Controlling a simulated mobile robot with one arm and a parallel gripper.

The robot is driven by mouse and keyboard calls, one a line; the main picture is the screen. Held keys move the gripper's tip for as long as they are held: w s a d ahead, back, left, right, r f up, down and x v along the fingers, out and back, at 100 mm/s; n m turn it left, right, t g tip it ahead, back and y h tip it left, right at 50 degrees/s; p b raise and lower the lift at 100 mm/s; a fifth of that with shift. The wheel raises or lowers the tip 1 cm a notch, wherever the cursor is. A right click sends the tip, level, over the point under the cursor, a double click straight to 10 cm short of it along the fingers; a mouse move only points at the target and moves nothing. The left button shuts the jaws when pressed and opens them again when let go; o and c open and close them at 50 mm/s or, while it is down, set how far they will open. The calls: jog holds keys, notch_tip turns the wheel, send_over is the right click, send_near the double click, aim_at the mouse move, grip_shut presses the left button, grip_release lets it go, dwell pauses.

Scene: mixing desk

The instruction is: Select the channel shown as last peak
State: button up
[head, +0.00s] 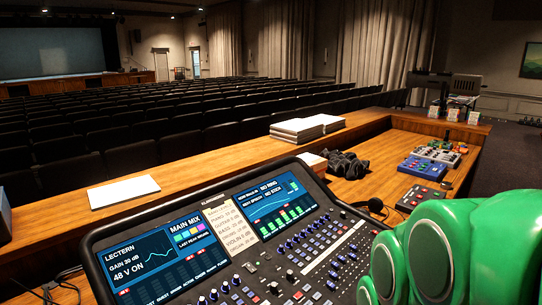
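The mixing desk (285,262) stands in the lower middle, with its faders, knobs and buttons facing me. Its left screen (165,258) shows LECTERN, a gain line, 48 V ON and a MAIN MIX box (186,231). A small line in that box begins "LAST PEAK"; the name after it is too small to read surely. A right screen (268,203) shows a curve and green bars. Channel labels along the left screen's lower edge are hard to read. Green rounded parts (440,250), probably of my arm, cover the desk's right end. I see no gripper fingertips.
A paper list (231,228) of names with dB values sits between the screens. Rows of seats lie beyond.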

grip_shut()
dwell(0.6)
dwell(1.2)
